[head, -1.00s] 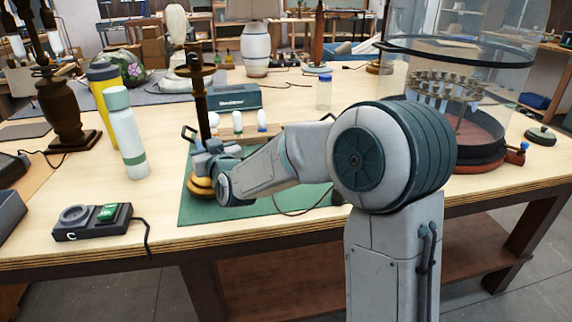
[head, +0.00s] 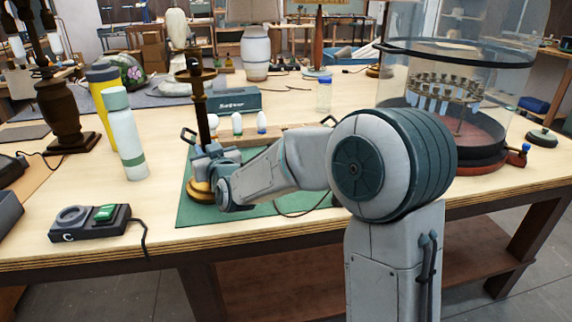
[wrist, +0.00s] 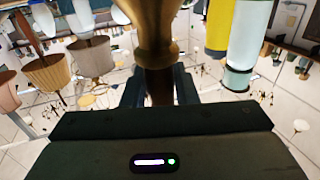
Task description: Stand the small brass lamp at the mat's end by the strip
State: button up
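The small brass lamp (head: 201,110) has a dark slim stem, a cupped top and a round golden base. It is upright at the left end of the green mat (head: 262,208); whether its base presses fully on the mat is hard to tell. My gripper (head: 208,158) is at the lower stem, just above the base. In the wrist view the brass stem (wrist: 155,35) runs between the two dark fingers of my gripper (wrist: 160,88), which appear to close on both its sides. My wrist hides part of the base.
A wooden strip (head: 285,133) with several bulbs lies along the mat's back edge. A pale bottle (head: 127,135), a yellow bottle (head: 102,100) and a dark lamp (head: 65,115) stand left. A switch box (head: 90,223) with a cable sits front left. A glass cylinder (head: 450,95) stands right.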

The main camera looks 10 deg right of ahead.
jog(key=o, duration=0.4)
jog(key=shift+o, duration=0.2)
jog(key=shift+f, duration=0.2)
jog(key=s+d+r+m+g+h+p, duration=0.1)
jog(key=s+d+g+p, duration=0.3)
jog(key=s, duration=0.8)
jog(key=s+d+r+m+g+h+p, duration=0.1)
jog(key=s+d+r+g+h+p, duration=0.1)
jog(key=s+d+g+p, duration=0.3)
jog(key=s+d+r+m+g+h+p, duration=0.1)
jog(key=s+d+g+p, duration=0.4)
jog(key=s+d, duration=0.5)
jog(key=s+r+h+p, duration=0.1)
jog(key=s, duration=0.8)
jog(key=shift+d+m+h, duration=0.3)
jog(key=shift+d+m, duration=0.1)
